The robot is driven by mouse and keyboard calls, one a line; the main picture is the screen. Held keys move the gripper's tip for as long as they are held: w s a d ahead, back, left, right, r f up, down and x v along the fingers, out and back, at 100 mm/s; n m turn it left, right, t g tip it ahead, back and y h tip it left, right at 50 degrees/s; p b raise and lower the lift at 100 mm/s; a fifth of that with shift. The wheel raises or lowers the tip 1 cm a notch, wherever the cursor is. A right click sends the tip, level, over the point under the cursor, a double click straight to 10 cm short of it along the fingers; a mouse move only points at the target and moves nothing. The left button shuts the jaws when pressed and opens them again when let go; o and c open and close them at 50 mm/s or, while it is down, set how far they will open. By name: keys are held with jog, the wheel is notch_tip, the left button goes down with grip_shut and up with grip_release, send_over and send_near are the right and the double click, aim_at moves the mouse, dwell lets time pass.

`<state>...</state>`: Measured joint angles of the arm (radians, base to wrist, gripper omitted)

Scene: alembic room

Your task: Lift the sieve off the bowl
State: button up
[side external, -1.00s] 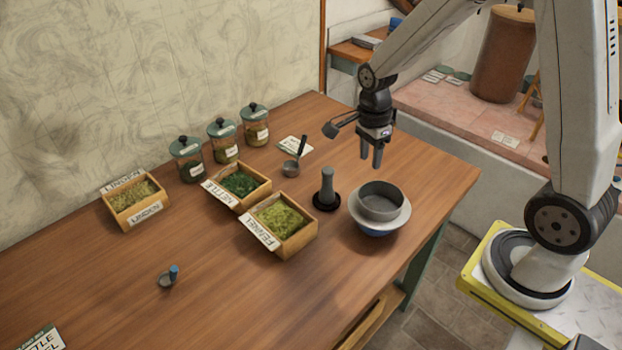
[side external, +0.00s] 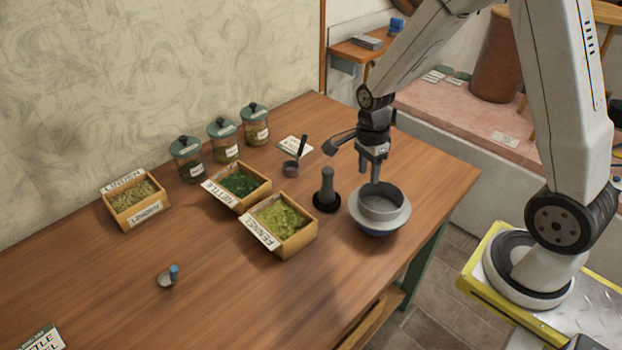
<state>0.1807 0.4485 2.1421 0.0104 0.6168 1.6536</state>
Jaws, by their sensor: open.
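The grey round sieve (side external: 381,205) sits on the blue bowl (side external: 377,231) near the right edge of the table. Its wide rim covers most of the bowl, so only a little blue shows below. My gripper (side external: 370,178) is open, with its fingers pointing down at the far side of the sieve's raised wall. One finger looks close to the wall; I cannot tell whether it touches.
A dark pestle-like tool (side external: 327,187) stands just left of the sieve. The fennel box (side external: 283,222), nettle box (side external: 239,185) and linden box (side external: 135,198) lie further left. Lidded jars (side external: 223,140) stand behind. A small scoop (side external: 292,167) is near a card. The front table is mostly clear.

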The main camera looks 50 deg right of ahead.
aim_at(379, 203)
jog(key=shift+f, duration=1.85)
grip_shut()
dwell(0.3)
